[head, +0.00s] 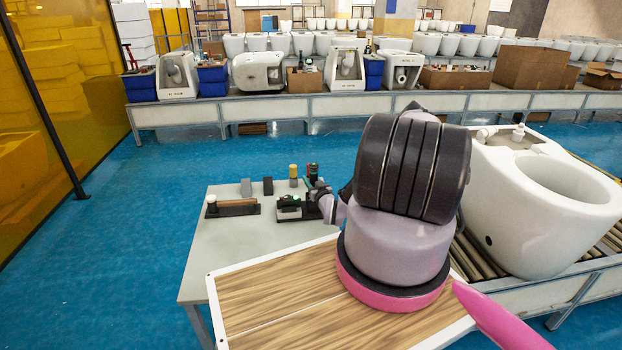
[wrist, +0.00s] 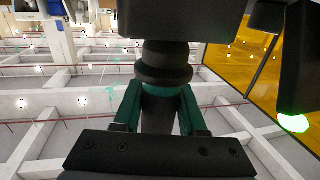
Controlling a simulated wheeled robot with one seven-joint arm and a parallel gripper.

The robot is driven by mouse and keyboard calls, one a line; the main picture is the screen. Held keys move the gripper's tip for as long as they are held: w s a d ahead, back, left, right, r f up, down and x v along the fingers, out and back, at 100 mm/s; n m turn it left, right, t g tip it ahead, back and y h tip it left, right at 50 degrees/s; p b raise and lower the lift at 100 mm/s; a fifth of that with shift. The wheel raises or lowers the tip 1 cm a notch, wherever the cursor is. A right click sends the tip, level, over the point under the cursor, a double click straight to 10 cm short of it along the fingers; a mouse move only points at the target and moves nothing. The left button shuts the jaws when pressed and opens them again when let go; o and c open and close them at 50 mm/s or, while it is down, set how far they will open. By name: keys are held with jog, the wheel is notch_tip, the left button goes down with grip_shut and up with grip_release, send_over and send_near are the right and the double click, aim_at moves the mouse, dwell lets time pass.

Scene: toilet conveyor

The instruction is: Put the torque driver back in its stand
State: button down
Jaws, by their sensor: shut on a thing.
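In the wrist view my gripper (wrist: 160,112) has its green fingers shut on a dark, round, stepped body (wrist: 166,62), which I take to be the torque driver. Its ends are hidden. In the head view my gripper is small and partly hidden behind my arm, at the right edge of the grey table. A dark upright thing with a green and red top (head: 313,170) shows there; I cannot tell if it is the held driver. A low dark holder (head: 311,208) stands just below it, perhaps the stand.
A white toilet (head: 540,200) on a roller conveyor stands at right.

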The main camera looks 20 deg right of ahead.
jog(key=shift+f, duration=0.4)
jog(key=shift+c, duration=1.9)
grip_release()
jog(key=shift+f, duration=0.1)
jog(key=shift+s, duration=0.1)
jog(key=s, duration=1)
jog(key=shift+s+a, duration=0.3)
